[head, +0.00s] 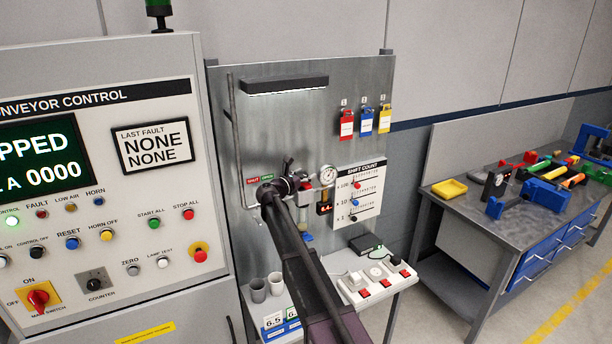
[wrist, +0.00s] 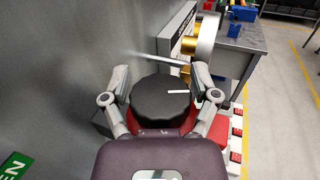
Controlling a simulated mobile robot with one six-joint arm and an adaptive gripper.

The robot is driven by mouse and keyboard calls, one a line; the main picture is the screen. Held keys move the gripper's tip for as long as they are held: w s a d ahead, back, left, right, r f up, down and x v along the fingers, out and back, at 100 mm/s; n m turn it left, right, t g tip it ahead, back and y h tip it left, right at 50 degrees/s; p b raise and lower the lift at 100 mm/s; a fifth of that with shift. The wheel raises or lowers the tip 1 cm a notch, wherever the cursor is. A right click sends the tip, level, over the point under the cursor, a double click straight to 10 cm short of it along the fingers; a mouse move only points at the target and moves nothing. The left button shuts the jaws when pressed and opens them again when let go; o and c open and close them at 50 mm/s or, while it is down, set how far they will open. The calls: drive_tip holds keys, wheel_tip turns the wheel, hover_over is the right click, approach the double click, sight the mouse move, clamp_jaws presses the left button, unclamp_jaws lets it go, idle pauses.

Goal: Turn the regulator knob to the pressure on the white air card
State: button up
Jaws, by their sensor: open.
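The black regulator knob (wrist: 160,98) sits between the fingers of my gripper (wrist: 160,80) in the wrist view. The knob's white pointer mark points right. My gripper is open, with a finger on each side of the knob; I cannot tell whether they touch it. In the head view my gripper (head: 287,184) is at the panel and hides the knob. A round gauge (head: 328,175) is right of it, and a small orange display (head: 325,209) below seems to read 6.4. A white card (head: 273,321) reading 6.5 stands on the lower shelf.
A second card (head: 293,314) stands beside it, partly hidden by my arm. The shift count board (head: 362,195) is close right. A tool bench (head: 470,205) stands further right.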

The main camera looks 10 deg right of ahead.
drive_tip(key=c, duration=0.9)
drive_tip(key=shift+c, duration=0.2)
drive_tip(key=shift+m+g+h, duration=1)
drive_tip(key=shift+m+g, duration=0.1)
drive_tip(key=shift+g, duration=0.3)
drive_tip(key=shift+s+d+m+g+h, duration=0.15)
drive_tip(key=shift+m+g+h, duration=0.2)
drive_tip(key=shift+m+g, duration=0.35)
drive_tip(key=shift+s+m+g+h, duration=0.15)
drive_tip(key=shift+m+g+h, duration=0.25)
drive_tip(key=shift+g, duration=0.5)
